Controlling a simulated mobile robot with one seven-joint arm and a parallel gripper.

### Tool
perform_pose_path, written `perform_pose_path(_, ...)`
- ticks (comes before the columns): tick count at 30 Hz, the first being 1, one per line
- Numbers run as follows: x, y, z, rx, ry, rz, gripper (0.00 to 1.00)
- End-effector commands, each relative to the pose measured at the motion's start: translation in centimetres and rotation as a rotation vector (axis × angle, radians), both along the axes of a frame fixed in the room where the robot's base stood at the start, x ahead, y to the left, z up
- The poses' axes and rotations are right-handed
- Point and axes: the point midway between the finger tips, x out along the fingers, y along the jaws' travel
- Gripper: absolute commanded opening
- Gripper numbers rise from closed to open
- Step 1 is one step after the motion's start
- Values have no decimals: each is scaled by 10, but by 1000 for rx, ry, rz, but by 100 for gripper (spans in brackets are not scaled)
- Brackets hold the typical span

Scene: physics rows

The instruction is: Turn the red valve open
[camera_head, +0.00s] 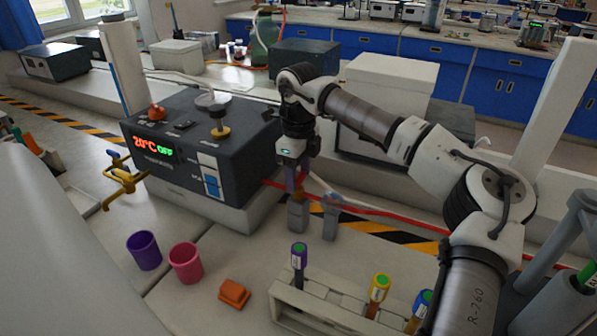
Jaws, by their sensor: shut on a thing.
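My gripper (292,178) points down beside the right side of the dark heater box. It is shut on a small, dark reddish thing at the top of the left grey fitting (298,215). That thing is mostly hidden by the fingers; it looks like the valve's handle, but its angle cannot be told. A second grey fitting (332,215) stands just to the right, apart from the gripper. A red hose (385,213) runs past the fittings to the right.
The heater box (205,150) reads "20°C OFF"; yellow valves (118,180) are on its left. In front are a purple cup (145,250), a pink cup (186,263), an orange block (234,293) and a tube rack (320,300). A white box (392,80) stands behind my arm.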

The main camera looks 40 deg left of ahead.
Motion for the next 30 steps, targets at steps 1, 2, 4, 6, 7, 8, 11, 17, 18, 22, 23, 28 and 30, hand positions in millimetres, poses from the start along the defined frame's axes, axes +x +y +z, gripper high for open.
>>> perform_pose_path(1,0,0,0,0,1,1,34)
perform_pose_path(2,0,0,0,0,1,1,34)
perform_pose_path(4,0,0,0,0,1,4,34)
perform_pose_path(6,0,0,0,0,1,13,34)
perform_pose_path(7,0,0,1,0,1,20,34)
perform_pose_path(8,0,0,1,0,1,28,34)
perform_pose_path(11,0,0,1,-1,1,64,34)
perform_pose_path(17,0,0,2,-1,1,193,34)
perform_pose_path(18,0,0,2,0,1,226,34)
perform_pose_path(22,0,0,2,0,1,345,34)
perform_pose_path(23,0,0,2,0,1,374,34)
perform_pose_path(28,0,0,2,0,1,536,34)
perform_pose_path(30,0,0,2,0,1,603,34)
